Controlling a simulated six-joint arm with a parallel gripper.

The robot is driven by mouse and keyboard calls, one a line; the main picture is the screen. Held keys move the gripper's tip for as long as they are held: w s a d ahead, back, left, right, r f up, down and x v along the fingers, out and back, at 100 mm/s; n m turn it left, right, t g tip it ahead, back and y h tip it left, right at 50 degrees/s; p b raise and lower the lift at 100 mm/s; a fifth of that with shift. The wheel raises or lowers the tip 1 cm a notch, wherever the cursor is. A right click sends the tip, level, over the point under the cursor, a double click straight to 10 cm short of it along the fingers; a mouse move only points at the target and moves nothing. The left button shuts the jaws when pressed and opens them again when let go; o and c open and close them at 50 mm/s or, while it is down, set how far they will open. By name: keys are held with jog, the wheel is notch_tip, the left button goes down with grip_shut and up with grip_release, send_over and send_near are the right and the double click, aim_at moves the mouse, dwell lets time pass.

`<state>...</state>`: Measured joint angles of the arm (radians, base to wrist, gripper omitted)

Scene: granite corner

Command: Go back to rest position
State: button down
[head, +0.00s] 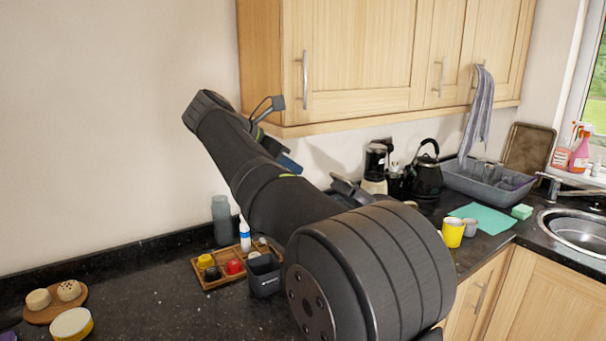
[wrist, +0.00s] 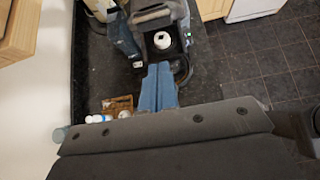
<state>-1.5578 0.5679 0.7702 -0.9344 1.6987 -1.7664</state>
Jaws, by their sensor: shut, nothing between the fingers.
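My gripper (wrist: 158,86) shows in the wrist view as two blue fingers pressed together, with nothing between them. In the head view a blue part of it (head: 289,163) shows behind my dark arm, in front of the wall just below the wall cabinets. It is held in the air, well above the counter. My arm hides much of the gripper and the middle of the counter in the head view.
Wooden wall cabinets (head: 350,60) hang close to my arm. Below stand a wooden tray (head: 212,283) with jars, a dark bin (head: 264,275) and a grey bottle (head: 221,220). A kettle (head: 427,178), yellow cup (head: 453,232) and dish rack (head: 470,185) stand right.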

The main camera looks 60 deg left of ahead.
jog(key=shift+s+r, duration=0.15)
jog(key=w+r+x, duration=0.1)
jog(key=r+x, duration=0.1)
jog(key=x, duration=0.9)
jog(key=shift+w, duration=0.5)
jog(key=shift+s+f, duration=0.1)
